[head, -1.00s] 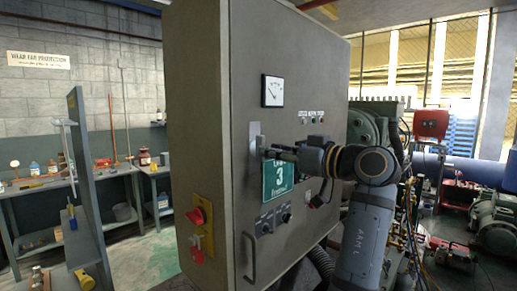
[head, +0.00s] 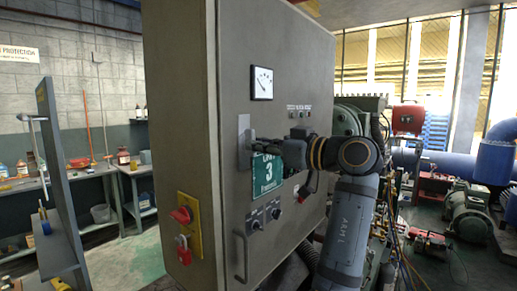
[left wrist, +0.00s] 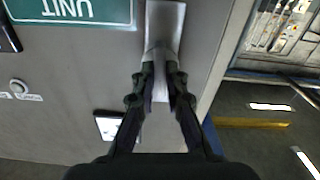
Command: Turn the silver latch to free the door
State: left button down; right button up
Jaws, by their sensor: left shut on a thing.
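The silver latch (head: 244,141) is on the front of a tall grey cabinet door (head: 285,75), near the door's left edge. In the left wrist view the latch's bright plate (left wrist: 166,20) is at top centre, with its lever (left wrist: 160,88) running down between my fingers. My left gripper (head: 258,145) is at the latch; in the left wrist view its dark fingers (left wrist: 160,72) are shut on the lever from both sides. The fingers partly hide the lever, and its exact angle is hard to tell in the head view. The door looks flush with the cabinet. My right gripper is not in view.
A green unit sign (head: 267,175) is right beside the latch, partly behind my arm. A vertical door handle (head: 241,257) and a red switch on a yellow plate (head: 187,222) are lower down. A dial gauge (head: 262,82) is above. Machinery stands at right; a workbench (head: 110,172) is at left.

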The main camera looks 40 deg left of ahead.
pick_arm(q)
jog(key=n+b, duration=0.1)
jog(key=n, duration=0.2)
jog(key=shift+r+b, duration=0.1)
jog(key=shift+b, duration=0.3)
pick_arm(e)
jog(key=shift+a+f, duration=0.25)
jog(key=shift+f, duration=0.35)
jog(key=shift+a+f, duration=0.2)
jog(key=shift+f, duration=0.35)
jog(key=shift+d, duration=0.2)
pick_arm(q)
jog(key=n+b, duration=0.2)
jog(key=n, duration=0.2)
jog(key=shift+n, duration=0.4)
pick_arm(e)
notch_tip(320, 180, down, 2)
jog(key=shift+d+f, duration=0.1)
